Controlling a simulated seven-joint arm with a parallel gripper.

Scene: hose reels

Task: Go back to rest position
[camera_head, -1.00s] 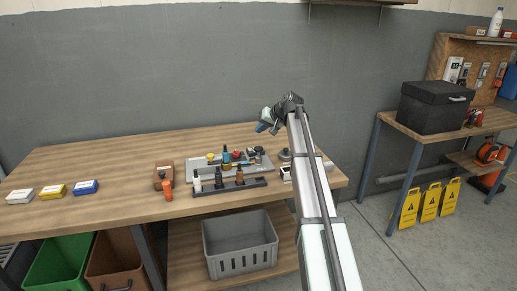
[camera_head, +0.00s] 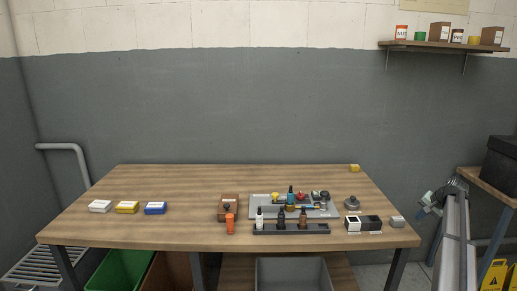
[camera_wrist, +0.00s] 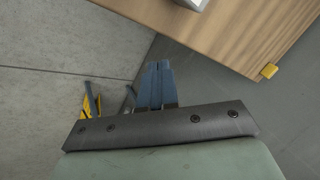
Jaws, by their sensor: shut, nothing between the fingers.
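My gripper shows in the wrist view (camera_wrist: 158,68) with its blue fingers together and nothing between them. In the head view my gripper (camera_head: 427,204) is at the right, off the right end of the wooden workbench (camera_head: 190,185), in the gap before the other table. It touches nothing that I can see. In the wrist view the floor and wall lie beyond the fingers, and a corner of a wooden top (camera_wrist: 215,35) is at the upper right.
The workbench holds a grey tray (camera_head: 258,212) of small parts, a dark rack of bottles (camera_head: 290,229), an orange bottle (camera_head: 230,223) and white, yellow and blue boxes (camera_head: 127,207). A black box (camera_head: 502,160) stands on the right table. Yellow floor signs (camera_head: 493,276) stand below it.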

